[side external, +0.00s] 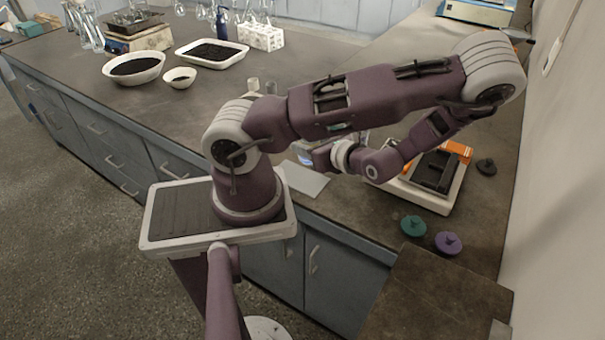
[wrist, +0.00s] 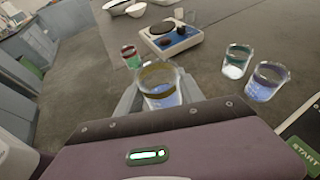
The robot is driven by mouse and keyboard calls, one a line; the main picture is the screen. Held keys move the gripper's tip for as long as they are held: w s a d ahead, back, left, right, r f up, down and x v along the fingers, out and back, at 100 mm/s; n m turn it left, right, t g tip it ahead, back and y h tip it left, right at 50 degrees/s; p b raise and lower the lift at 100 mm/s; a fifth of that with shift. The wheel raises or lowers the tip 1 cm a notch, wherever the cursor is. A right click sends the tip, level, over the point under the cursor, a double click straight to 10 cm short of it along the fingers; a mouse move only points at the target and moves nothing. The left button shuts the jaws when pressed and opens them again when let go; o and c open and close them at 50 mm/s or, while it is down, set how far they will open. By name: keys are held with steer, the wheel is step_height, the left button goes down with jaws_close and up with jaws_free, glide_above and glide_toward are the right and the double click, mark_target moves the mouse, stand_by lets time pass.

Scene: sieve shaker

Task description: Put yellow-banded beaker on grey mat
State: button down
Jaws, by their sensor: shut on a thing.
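The yellow-banded beaker (wrist: 160,88) is between the fingers of my gripper (wrist: 158,98) in the wrist view, and the gripper is shut on it. The beaker is clear glass with bluish contents and a yellow band near its rim. In the side view my arm covers most of the gripper and beaker. A light grey mat (side external: 312,185) lies on the bench near the front edge, just below my gripper in that picture. I cannot tell how high the beaker is above the bench.
Red-banded (wrist: 131,58), green-banded (wrist: 236,62) and purple-banded (wrist: 266,82) beakers stand around in the wrist view. A white device with a blue front (wrist: 172,38) is behind. White trays (side external: 212,52) stand farther back.

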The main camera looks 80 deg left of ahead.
step_height(320, 180, down, 8)
steer(key=shift+r, duration=0.15)
steer(key=c, duration=0.7)
jaws_free()
steer(key=shift+c, duration=0.2)
